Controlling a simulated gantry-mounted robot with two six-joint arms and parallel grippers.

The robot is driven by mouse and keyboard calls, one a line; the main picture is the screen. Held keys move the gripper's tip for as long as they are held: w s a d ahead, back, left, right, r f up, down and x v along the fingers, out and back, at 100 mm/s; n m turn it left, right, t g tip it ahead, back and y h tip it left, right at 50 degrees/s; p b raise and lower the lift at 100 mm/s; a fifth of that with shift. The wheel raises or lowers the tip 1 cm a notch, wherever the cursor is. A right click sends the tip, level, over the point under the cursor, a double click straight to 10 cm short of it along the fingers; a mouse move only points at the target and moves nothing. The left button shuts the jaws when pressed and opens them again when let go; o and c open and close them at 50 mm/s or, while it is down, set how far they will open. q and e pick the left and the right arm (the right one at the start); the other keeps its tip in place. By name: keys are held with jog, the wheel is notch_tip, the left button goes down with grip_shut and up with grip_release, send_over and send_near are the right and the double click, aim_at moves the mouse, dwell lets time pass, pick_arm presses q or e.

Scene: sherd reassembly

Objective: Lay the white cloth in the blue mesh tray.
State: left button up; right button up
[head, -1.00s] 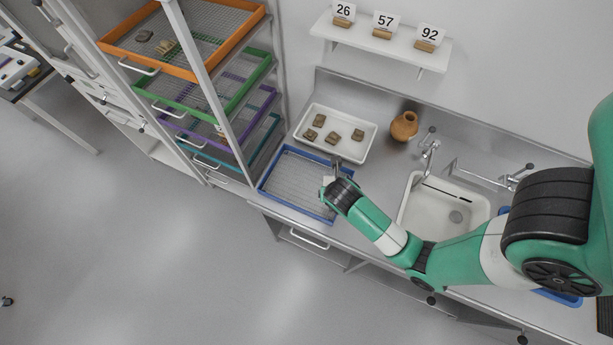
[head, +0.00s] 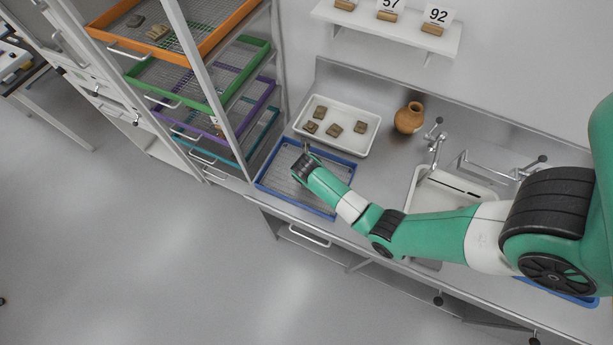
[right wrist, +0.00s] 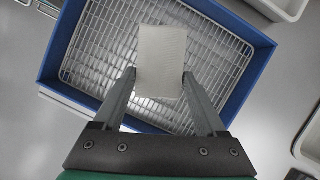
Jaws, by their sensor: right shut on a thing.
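The blue mesh tray (head: 268,184) lies on the steel counter, below the white tray of sherds. It fills much of the right wrist view, with its blue rim (right wrist: 243,97) around a white wire mesh. My right gripper (head: 305,150) is over the tray in the head view. In the right wrist view the right gripper (right wrist: 160,85) is shut on the white cloth (right wrist: 162,52), a small pale rectangle between the fingertips above the mesh. The cloth is hidden behind my arm in the head view. My left gripper is not in view.
A white tray (head: 372,124) with several sherds stands just behind the blue tray. A clay jug (head: 409,118) and a sink (head: 422,190) are to the right. A rack with coloured mesh trays, an orange one (head: 203,55) on top, stands at left.

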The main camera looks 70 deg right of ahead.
jog(key=shift+w+d+f, duration=0.1)
jog(key=shift+w+f, duration=0.1)
jog(key=shift+f, duration=0.2)
notch_tip(320, 180, down, 3)
jog(key=shift+f+b, duration=0.1)
jog(key=shift+b, duration=0.7)
jog(key=shift+w, duration=0.1)
jog(key=o, duration=1.2)
jog(key=shift+o, duration=0.2)
jog(key=p+v, duration=0.4)
jog(key=v, duration=0.8)
jog(key=shift+d, duration=0.1)
